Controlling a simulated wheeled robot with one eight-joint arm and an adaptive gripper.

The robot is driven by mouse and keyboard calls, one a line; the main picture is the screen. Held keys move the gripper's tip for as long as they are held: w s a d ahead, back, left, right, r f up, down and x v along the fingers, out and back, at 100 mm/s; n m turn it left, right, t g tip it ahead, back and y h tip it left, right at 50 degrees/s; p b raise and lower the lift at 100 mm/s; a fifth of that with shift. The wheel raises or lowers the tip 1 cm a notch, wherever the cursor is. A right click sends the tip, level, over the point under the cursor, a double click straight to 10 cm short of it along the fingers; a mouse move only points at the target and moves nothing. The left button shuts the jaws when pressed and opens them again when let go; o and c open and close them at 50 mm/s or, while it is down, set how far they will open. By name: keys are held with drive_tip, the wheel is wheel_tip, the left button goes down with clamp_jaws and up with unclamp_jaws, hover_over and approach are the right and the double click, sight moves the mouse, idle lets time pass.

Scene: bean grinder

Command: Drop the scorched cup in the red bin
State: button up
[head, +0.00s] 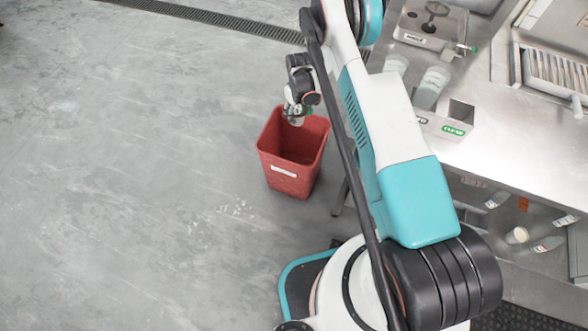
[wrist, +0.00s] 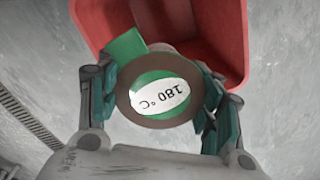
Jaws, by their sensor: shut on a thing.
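The red bin (head: 290,165) stands on the floor left of the counter, with a pale label on its front; its interior shows in the head view. My gripper (head: 296,113) is over the bin's far rim in the head view. In the wrist view my gripper (wrist: 160,100) is shut on a cup (wrist: 127,92), seen end-on with a brown ring and a green and white face reading "180 °C". The red bin (wrist: 237,45) shows behind and above the cup in that view. Any scorch marks are hard to make out.
A steel counter (head: 500,150) runs along the right. On it stand pale cups (head: 432,85) and a labelled box (head: 445,120). A floor drain grate (head: 215,19) crosses the back. The floor left of the bin is clear.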

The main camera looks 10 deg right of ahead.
drive_tip(key=shift+f+b, duration=1)
drive_tip(key=shift+f, duration=1.85)
drive_tip(key=o, duration=1.8)
wheel_tip(320, 180, up, 12)
